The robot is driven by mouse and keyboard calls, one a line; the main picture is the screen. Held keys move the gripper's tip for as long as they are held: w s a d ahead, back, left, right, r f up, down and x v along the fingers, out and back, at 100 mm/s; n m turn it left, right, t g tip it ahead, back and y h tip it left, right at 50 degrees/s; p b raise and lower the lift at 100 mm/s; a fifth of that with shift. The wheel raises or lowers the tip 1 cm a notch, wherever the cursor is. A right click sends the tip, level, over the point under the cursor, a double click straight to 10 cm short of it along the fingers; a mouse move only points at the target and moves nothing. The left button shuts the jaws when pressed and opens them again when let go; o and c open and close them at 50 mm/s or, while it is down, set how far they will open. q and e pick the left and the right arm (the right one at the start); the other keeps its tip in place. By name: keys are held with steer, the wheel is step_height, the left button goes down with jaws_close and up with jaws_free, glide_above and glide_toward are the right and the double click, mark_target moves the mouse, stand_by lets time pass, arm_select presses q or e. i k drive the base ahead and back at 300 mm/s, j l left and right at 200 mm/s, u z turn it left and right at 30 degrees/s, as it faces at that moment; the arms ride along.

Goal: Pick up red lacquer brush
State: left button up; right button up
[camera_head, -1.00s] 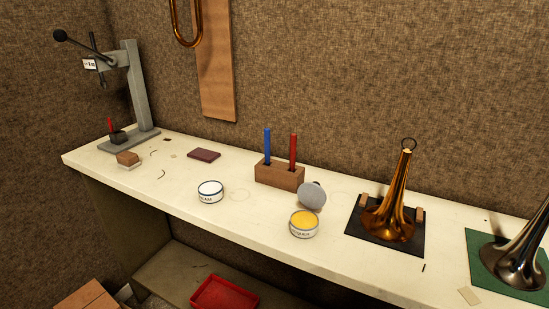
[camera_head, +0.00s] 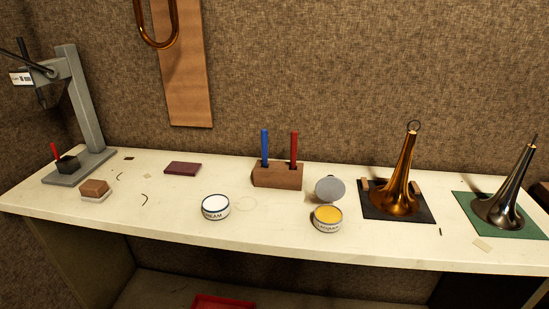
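The red lacquer brush (camera_head: 294,149) stands upright in the right hole of a wooden block holder (camera_head: 278,178) at the middle of the bench. Only its red handle shows; its lower end is hidden in the block. A blue-handled brush (camera_head: 265,146) stands in the same block, to its left. Neither of my grippers is in view.
An open lacquer tin (camera_head: 328,224) with its grey lid (camera_head: 330,189) is in front of the block, and a cream tin (camera_head: 216,208) at front left. Horn bells (camera_head: 403,185) (camera_head: 497,207) stand on mats at right. A grey press (camera_head: 86,110) stands at left. The bench front (camera_head: 260,246) is clear.

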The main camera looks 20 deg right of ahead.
mark_target(294, 134)
steer(key=j+z, duration=0.15)
steer(key=z, duration=0.25)
steer(key=j+z, duration=0.2)
steer(key=z, duration=0.15)
steer(key=j+z, duration=0.15)
steer(key=z, duration=0.25)
